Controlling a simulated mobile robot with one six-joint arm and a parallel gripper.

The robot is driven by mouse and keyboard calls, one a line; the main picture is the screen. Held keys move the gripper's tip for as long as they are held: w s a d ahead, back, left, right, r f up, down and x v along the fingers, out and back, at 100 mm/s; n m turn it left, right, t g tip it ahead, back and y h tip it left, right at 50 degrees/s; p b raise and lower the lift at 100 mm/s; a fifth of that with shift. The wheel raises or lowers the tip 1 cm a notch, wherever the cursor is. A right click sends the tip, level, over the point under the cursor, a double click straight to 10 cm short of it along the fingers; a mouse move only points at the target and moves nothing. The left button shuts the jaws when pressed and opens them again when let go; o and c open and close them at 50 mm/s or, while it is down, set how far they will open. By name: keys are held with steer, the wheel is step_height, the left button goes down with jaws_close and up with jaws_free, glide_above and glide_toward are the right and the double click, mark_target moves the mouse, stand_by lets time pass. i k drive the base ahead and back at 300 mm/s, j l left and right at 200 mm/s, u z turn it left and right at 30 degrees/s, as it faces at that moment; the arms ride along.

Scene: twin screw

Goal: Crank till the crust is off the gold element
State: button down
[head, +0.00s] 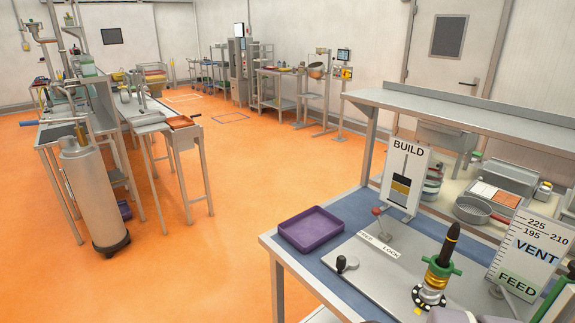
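A screw device (435,281) stands on a grey plate at the lower right. It has a gold section, a green lobed collar, and a dark pointed piece rising upright from its top. Its base is a black-and-white ring. I cannot tell which part is the crust. A small crank with a black knob (347,263) is on the plate's left side. A lever with a red knob (377,211) stands behind a label (378,245) whose readable word is LOCK.
A BUILD gauge card (405,180) and a VENT/FEED scale board (525,260) stand around the plate. A purple tray (311,230) sits empty on the blue bench mat. A shelf (460,110) overhangs the back.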

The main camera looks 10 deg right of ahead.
mark_target(343, 264)
steer(key=z, duration=1.5)
steer(key=i+j+z, duration=0.1)
steer(key=j, duration=0.25)
steer(key=i+j+z, duration=0.1)
steer(key=j, duration=0.3)
steer(key=i+j, duration=0.2)
steer(key=j, duration=0.2)
steer(key=z, duration=0.05)
